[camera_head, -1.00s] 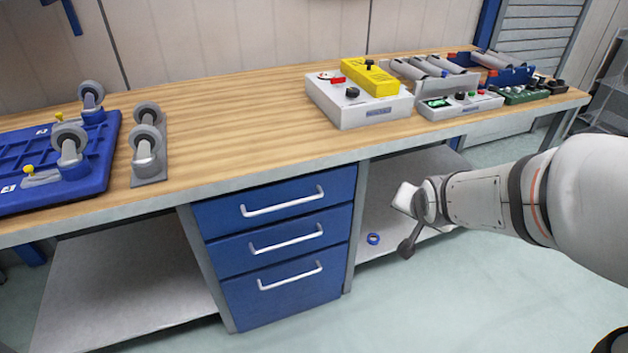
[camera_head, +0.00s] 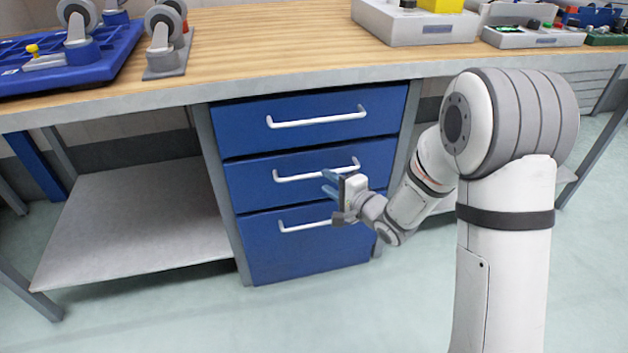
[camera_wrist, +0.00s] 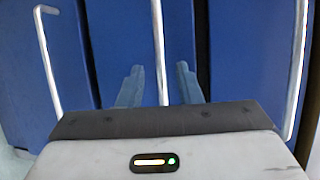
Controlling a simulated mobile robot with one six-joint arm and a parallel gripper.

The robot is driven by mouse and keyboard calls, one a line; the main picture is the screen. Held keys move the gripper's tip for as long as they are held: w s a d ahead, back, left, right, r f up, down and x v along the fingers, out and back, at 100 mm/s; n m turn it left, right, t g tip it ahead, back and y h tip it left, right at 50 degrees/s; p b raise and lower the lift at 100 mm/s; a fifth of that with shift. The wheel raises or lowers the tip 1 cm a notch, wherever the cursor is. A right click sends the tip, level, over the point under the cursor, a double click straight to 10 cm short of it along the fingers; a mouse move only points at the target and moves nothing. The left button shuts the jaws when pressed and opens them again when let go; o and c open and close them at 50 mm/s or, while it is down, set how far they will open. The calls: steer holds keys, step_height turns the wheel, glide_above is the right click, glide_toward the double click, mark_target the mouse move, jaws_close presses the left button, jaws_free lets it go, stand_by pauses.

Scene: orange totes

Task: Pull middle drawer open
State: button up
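The middle drawer (camera_head: 252,188) is blue with a silver bar handle (camera_head: 298,177), between two like drawers under the workbench. It looks flush with the others. My gripper (camera_head: 329,184) is in front of it, near the right part of the handle, and hides some of the drawer front. In the wrist view the middle handle (camera_wrist: 159,45) runs between the two blue-grey fingers of my gripper (camera_wrist: 160,83), which stand apart with a gap on each side. I cannot tell whether the fingertips reach past the bar.
The top drawer (camera_head: 235,117) and bottom drawer (camera_head: 262,252) have similar handles, close above and below. The wooden bench top (camera_head: 270,45) overhangs them. A blue caster platform (camera_head: 80,60) and a grey control box (camera_head: 400,25) stand on top. The floor in front is clear.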

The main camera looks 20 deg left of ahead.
mark_target(317, 173)
steer(key=b+x, duration=0.1)
steer(key=x, duration=0.4)
steer(key=shift+w+a+f+b, duration=0.1)
steer(key=shift+w+a+b, duration=0.15)
steer(key=shift+a+b, duration=0.1)
steer(key=shift+c, duration=0.3)
jaws_close()
